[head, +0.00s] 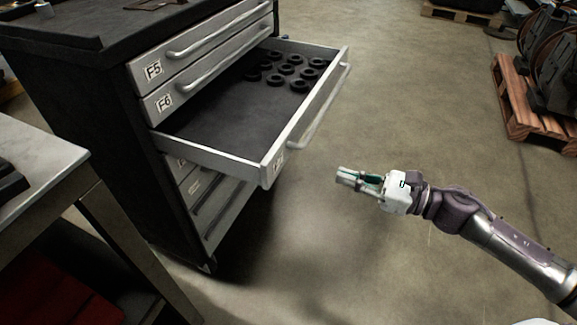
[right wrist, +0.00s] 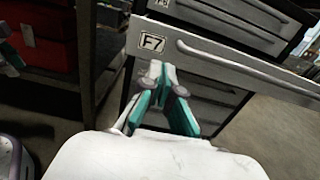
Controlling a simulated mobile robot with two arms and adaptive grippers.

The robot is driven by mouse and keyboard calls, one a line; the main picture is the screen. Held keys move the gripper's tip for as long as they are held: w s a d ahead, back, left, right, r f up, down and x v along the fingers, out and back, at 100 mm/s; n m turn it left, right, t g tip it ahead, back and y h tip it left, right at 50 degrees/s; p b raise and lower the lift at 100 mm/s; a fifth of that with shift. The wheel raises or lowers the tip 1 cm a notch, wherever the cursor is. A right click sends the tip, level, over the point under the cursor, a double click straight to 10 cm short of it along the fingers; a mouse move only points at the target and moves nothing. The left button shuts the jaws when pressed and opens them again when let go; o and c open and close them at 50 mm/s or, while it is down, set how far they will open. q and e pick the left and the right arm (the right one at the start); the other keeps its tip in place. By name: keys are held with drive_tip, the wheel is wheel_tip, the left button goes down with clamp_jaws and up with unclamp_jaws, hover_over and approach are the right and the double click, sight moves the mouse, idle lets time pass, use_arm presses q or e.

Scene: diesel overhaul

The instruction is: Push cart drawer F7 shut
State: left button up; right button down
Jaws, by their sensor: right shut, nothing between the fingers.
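The cart drawer F7 (head: 262,167) stands pulled out of the dark tool cart (head: 116,110) in the head view, below drawers F5 and F6. Several black rings (head: 287,69) lie in its far part. Its long bar handle (head: 318,112) runs along the front. My right gripper (head: 342,176) is shut and empty, to the right of the drawer's near front corner. In the right wrist view the F7 label (right wrist: 151,44) shows on the drawer front just beyond the fingertips (right wrist: 160,68). I cannot tell whether they touch it.
A grey workbench (head: 40,160) stands at the left, near the cart. A wooden pallet (head: 525,105) with dark parts stands at the right, and another (head: 460,14) at the back. The floor (head: 400,110) between the drawer and the pallets is clear.

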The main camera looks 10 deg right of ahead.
sight(281, 157)
drive_tip(key=p+x, duration=0.1)
drive_tip(key=x, duration=1)
drive_tip(key=shift+d+r, duration=0.1)
drive_tip(key=shift+w+a, duration=0.25)
drive_tip(key=shift+a, duration=0.05)
drive_tip(key=shift+w+a, duration=0.2)
drive_tip(key=shift+a, duration=0.1)
use_arm(q)
drive_tip(key=shift+w, duration=0.15)
